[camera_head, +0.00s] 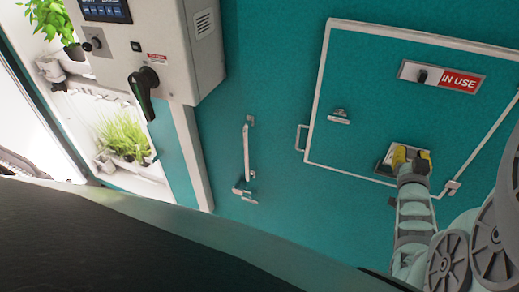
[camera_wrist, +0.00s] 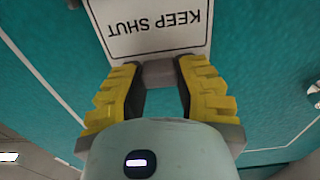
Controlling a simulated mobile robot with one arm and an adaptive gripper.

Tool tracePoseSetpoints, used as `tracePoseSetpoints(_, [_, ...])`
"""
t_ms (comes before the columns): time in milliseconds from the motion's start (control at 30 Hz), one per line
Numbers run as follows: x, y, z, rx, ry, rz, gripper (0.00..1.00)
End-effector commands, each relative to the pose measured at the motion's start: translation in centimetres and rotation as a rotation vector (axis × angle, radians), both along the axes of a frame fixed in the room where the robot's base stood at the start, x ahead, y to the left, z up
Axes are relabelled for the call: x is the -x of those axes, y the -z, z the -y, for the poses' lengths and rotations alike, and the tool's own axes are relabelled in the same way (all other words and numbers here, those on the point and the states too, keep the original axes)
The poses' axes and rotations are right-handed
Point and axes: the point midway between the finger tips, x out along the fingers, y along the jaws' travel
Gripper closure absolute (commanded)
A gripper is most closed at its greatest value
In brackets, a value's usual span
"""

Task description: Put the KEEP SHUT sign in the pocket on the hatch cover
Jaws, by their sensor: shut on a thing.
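The KEEP SHUT sign (camera_wrist: 150,30) is a white plate with a black border and black letters, upside down in the wrist view. My gripper (camera_wrist: 158,75) has yellow ridged fingers on either side of a grey block at the sign's edge and is shut on it. In the head view my gripper (camera_head: 410,158) is at the lower part of the teal hatch cover (camera_head: 360,85). The sign (camera_head: 388,152) shows there just left of the fingers, in front of the cover. I cannot make out the pocket or tell whether the sign is inside it.
An IN USE slider plate (camera_head: 442,77) is on the cover's upper right. A small latch (camera_head: 339,116) is on its left part, and a white frame (camera_head: 312,100) borders it. A vertical door handle (camera_head: 246,150) and a grey control box (camera_head: 165,45) are to the left.

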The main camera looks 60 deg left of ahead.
Motion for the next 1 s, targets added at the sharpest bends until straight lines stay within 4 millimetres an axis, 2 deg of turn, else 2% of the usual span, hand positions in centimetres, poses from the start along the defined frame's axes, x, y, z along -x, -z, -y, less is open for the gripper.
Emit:
tracePoseSetpoints(500, [0.0,0.2,-0.1,-0.001,-0.001,0.001,1.0])
tracePoseSetpoints(1000, [0.0,1.4,-0.1,-0.001,-0.001,0.001,1.0])
